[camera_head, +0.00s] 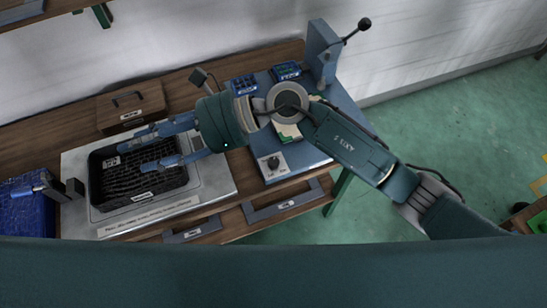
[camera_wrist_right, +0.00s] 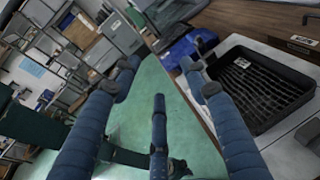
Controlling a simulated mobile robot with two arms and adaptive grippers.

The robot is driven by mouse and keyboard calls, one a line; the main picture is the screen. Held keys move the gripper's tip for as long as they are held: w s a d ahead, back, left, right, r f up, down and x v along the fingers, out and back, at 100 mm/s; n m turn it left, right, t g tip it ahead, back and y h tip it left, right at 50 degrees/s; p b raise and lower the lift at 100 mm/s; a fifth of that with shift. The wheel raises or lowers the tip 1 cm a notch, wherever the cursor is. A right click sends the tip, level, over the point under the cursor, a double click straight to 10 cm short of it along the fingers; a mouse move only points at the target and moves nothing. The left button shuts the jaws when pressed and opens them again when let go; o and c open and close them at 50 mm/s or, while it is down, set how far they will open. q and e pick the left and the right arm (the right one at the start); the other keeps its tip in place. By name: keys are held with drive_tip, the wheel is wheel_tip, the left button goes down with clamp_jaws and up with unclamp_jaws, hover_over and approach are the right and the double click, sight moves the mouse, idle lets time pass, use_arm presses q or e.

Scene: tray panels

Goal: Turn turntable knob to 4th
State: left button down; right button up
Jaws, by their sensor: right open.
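A dark round knob (camera_head: 272,163) sits on a light plate at the front of the blue-grey panel (camera_head: 306,152). It shows in the head view only; its pointer setting is too small to read. My right gripper (camera_head: 135,153) is open and empty, with its fingers spread over the black tray, left of the knob and well apart from it. In the wrist view its fingers (camera_wrist_right: 158,85) are wide apart with nothing between them. My right forearm covers part of the panel behind the knob. My left gripper is not in view.
The black ribbed tray (camera_head: 142,203) sits on a pale metal plate (camera_head: 219,180); it also shows in the wrist view (camera_wrist_right: 240,122). A blue bin (camera_head: 28,212) is at far left. Blue boxes (camera_head: 287,70) and an upright post with a black-balled lever (camera_head: 322,50) stand behind.

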drive_tip(key=w+d+f+n+h, duration=0.25)
drive_tip(key=d+f+h, duration=0.2)
drive_tip(key=f, duration=0.45)
drive_tip(key=n+t+h, duration=0.3)
drive_tip(key=h, duration=0.8)
approach(274, 161)
drive_tip(key=shift+y, duration=0.25)
wheel_tip(274, 161, down, 7)
drive_tip(key=p, duration=0.3)
drive_tip(key=shift+d+f, duration=0.15)
drive_tip(key=shift+f, duration=0.8)
clamp_jaws()
